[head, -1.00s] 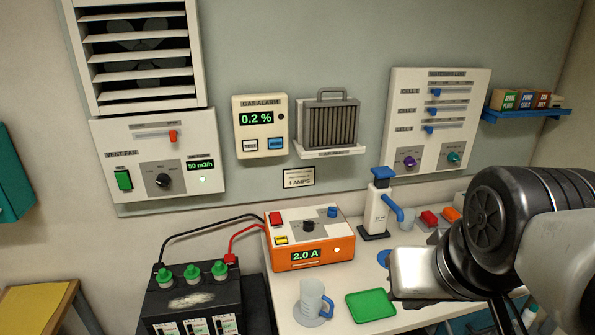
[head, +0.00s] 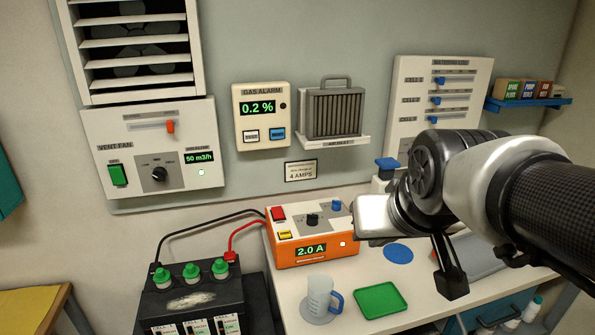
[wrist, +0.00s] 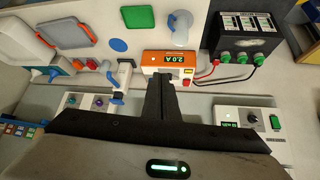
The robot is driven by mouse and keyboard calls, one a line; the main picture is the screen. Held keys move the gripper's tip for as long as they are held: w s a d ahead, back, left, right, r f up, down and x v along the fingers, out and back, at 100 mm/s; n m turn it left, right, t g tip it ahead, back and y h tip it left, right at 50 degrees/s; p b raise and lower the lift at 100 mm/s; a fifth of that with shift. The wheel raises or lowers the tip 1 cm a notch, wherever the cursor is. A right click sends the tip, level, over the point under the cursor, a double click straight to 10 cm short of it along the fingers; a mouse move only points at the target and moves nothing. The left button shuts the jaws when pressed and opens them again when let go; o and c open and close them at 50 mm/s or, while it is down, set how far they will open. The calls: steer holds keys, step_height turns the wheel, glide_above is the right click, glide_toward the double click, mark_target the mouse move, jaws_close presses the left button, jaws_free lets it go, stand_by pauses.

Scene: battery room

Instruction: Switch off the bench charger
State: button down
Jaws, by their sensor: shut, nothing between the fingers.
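The bench charger (head: 292,257) is an orange box with a pale sloped top, on the white bench. Its display reads 2.0 A and a small white light shows at its front right. On top are a red switch (head: 278,213), a yellow button (head: 285,234), a black knob (head: 312,219) and a blue knob (head: 336,206). My gripper (head: 453,292) is shut and empty, pointing down above the bench, right of the charger and apart from it. In the wrist view the charger (wrist: 152,58) appears upside down beyond my shut fingers (wrist: 160,82), which hide part of it.
A black battery (head: 192,297) with green caps stands left, joined to the charger by black and red leads. A clear jug (head: 319,294) and green tray (head: 380,300) lie in front. A pump bottle (head: 386,165) stands behind my arm. The vent fan panel (head: 130,190) is on the wall.

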steer(key=w+a+f+t+y+b, duration=0.1)
steer(key=w+a+f+t+b, duration=0.1)
steer(key=w+a+f+b, duration=0.4)
steer(key=w+a+f+n+t+y+b, duration=0.1)
steer(key=w+a+f+t+b, duration=0.2)
steer(key=w, duration=1.2)
steer(key=w+a+f+n+t+y+b, duration=0.1)
steer(key=w+a+f+t+y+b, duration=0.1)
steer(key=w+a+f+b, duration=0.7)
steer(key=shift+w+a+f+t, duration=0.15)
steer(key=shift+w+f+t, duration=0.45)
steer(key=shift+w+f, duration=0.45)
steer(key=shift+w+a+r, duration=0.15)
steer(key=shift+w, duration=0.05)
steer(key=b, duration=0.1)
glide_above(276, 215)
steer(key=shift+s+f, duration=0.2)
steer(key=shift+f, duration=0.55)
step_height(276, 215, down, 3)
steer(key=shift+w+r+b, duration=0.1)
steer(key=shift+r+b, duration=0.1)
steer(key=shift+b, duration=0.2)
steer(key=shift+w+f, duration=0.1)
steer(key=shift+f, duration=0.45)
